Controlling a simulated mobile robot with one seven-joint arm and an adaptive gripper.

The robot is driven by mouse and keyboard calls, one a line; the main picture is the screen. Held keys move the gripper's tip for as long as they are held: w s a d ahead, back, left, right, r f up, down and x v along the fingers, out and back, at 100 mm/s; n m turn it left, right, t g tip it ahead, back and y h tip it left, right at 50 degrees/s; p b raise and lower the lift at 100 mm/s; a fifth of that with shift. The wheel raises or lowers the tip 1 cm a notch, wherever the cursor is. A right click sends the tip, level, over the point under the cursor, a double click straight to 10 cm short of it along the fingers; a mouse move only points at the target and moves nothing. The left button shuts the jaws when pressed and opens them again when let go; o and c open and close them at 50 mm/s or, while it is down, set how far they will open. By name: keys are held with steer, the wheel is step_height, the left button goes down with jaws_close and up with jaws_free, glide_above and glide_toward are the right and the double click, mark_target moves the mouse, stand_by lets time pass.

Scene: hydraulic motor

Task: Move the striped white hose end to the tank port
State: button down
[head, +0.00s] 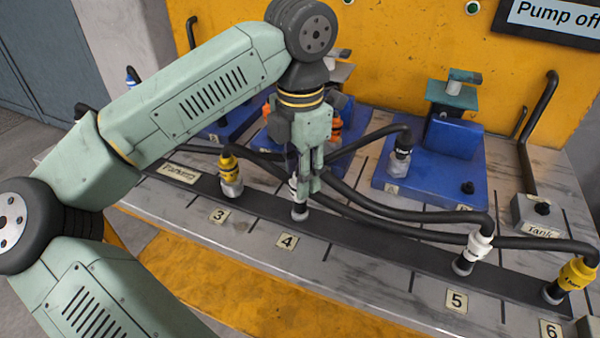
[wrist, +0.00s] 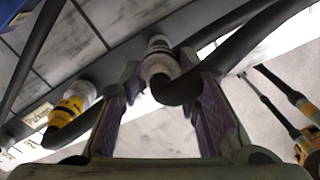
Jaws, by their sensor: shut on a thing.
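My gripper (head: 307,186) points down at slot 4 of the dark rail, its fingers around a white hose end (head: 298,212). In the wrist view this hose end (wrist: 160,62) sits between the two fingers, with its black hose curving away right. Its lower tip is at the rail; whether it is seated there I cannot tell. The fingers hide much of it, so I cannot make out stripes. Another white hose end (head: 474,249) with dark marks stands at slot 5. The tank port (head: 542,208) is a dark round fitting on the grey box labelled Tank, far right.
Yellow hose ends stand at slot 3 (head: 230,172) and slot 6 (head: 571,279). Black hoses cross the bench behind the rail. A blue unit (head: 430,180) with a grey-tipped hose end (head: 400,160) stands between my gripper and the tank box. A black pipe (head: 540,110) rises behind that box.

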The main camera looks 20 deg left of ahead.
steer(key=shift+r, duration=0.15)
steer(key=shift+r+p, duration=0.75)
steer(key=shift+r, duration=0.65)
steer(key=c, duration=1.7)
jaws_free()
jaws_close()
